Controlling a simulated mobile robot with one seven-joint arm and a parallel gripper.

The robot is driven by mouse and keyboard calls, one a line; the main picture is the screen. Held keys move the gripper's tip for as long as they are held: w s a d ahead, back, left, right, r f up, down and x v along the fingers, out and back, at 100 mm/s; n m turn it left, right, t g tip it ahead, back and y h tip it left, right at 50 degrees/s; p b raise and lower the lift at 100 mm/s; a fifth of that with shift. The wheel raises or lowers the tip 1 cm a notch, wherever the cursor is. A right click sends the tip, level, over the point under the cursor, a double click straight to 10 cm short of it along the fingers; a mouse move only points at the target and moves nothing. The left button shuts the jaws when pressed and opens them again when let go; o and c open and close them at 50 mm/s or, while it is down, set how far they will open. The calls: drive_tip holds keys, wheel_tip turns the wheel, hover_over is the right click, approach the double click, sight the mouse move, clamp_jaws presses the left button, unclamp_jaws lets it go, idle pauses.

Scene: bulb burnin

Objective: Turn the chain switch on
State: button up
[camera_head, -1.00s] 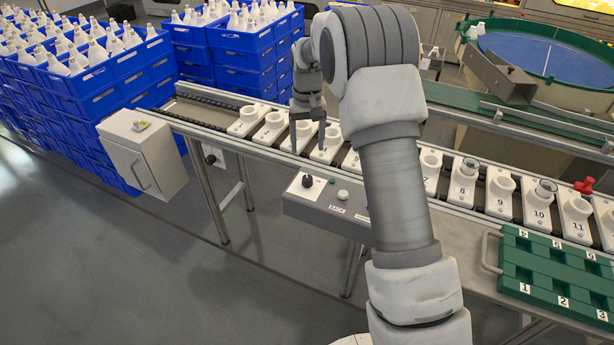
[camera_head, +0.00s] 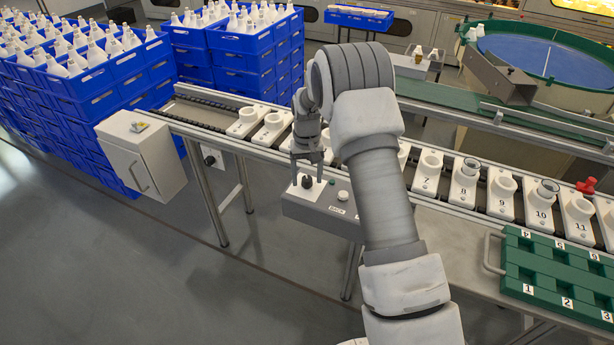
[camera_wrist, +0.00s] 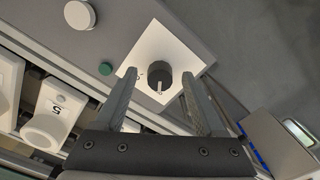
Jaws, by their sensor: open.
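A black rotary knob (camera_head: 307,182) sits on a white plate (camera_head: 297,192) on the grey control box (camera_head: 318,211) at the front of the conveyor. I take it for the chain switch; its lettering is too small to read. My gripper (camera_head: 307,172) is open and points down over this knob. In the wrist view the knob (camera_wrist: 158,80) shows between the two fingertips of my gripper (camera_wrist: 158,75), with a gap on each side. A pale pointer mark on the knob faces the gripper's palm. I cannot tell the fingertips' exact height above the plate.
A pale round button (camera_head: 343,196) is beside the plate. Numbered white sockets (camera_head: 463,184) line the conveyor behind the box. A second dark knob (camera_head: 209,160) is on the conveyor's left side, near a grey cabinet (camera_head: 143,155). A green tray (camera_head: 511,268) is at the right.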

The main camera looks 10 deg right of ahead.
clamp_jaws()
drive_tip(key=shift+m, duration=0.4)
drive_tip(key=m, duration=0.6)
drive_tip(key=m+p, duration=0.1)
drive_tip(key=m, duration=0.6)
idle(0.3)
idle(0.4)
unclamp_jaws()
